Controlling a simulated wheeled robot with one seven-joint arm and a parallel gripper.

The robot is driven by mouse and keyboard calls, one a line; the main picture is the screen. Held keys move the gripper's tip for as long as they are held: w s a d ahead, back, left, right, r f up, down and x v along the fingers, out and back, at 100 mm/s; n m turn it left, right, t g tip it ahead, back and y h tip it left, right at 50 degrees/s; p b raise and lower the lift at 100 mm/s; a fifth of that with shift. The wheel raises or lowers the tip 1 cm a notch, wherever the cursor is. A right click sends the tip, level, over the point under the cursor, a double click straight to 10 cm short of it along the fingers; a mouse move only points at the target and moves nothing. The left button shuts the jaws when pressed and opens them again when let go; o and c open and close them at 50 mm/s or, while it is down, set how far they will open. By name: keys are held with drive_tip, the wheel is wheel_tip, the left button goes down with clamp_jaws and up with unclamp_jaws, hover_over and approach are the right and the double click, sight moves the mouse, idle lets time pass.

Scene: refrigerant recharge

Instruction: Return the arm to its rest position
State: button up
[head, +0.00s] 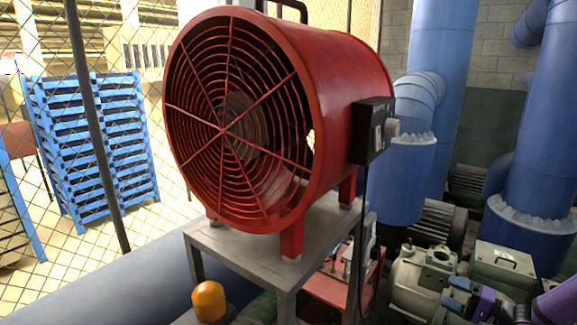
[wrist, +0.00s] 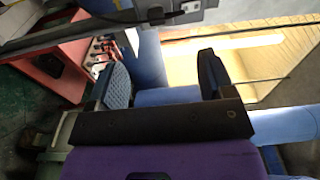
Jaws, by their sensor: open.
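My gripper (wrist: 162,78) shows in the wrist view with its two dark fingers spread apart. Nothing is held between them; a blue pipe (wrist: 165,97) shows in the gap behind. The purple body of my wrist fills the lower part of that view. In the head view a purple and dark part of my arm (head: 478,300) shows at the lower right, in front of the pumps.
A large red fan (head: 238,125) stands on a grey metal table (head: 210,245). A red unit with fittings (head: 345,285) sits beside the table, also in the wrist view (wrist: 50,70). Blue pipes (head: 545,130), a pump (head: 420,275), an orange-capped cylinder (head: 209,301) and a mesh fence (head: 92,120) surround it.

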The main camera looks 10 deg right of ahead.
drive_tip(key=s+a+r+n+g+h, duration=0.15)
drive_tip(key=a+r+n+g, duration=0.25)
drive_tip(key=a+r+g, duration=0.6)
drive_tip(key=a+r+n+g+h, duration=0.2)
drive_tip(key=a+r+n+g, duration=0.25)
drive_tip(key=a+r, duration=0.7)
drive_tip(key=s+a+r+n+t+h, duration=0.1)
drive_tip(key=s+a+r+t+h, duration=0.1)
drive_tip(key=s+r, duration=0.5)
drive_tip(key=s+a+r+n+t+h, duration=0.1)
drive_tip(key=s+a+r+t+h, duration=0.2)
drive_tip(key=s+r, duration=0.5)
drive_tip(key=shift+a+r+h, duration=0.65)
drive_tip(key=shift+r+h, duration=0.6)
drive_tip(key=shift+r, duration=0.55)
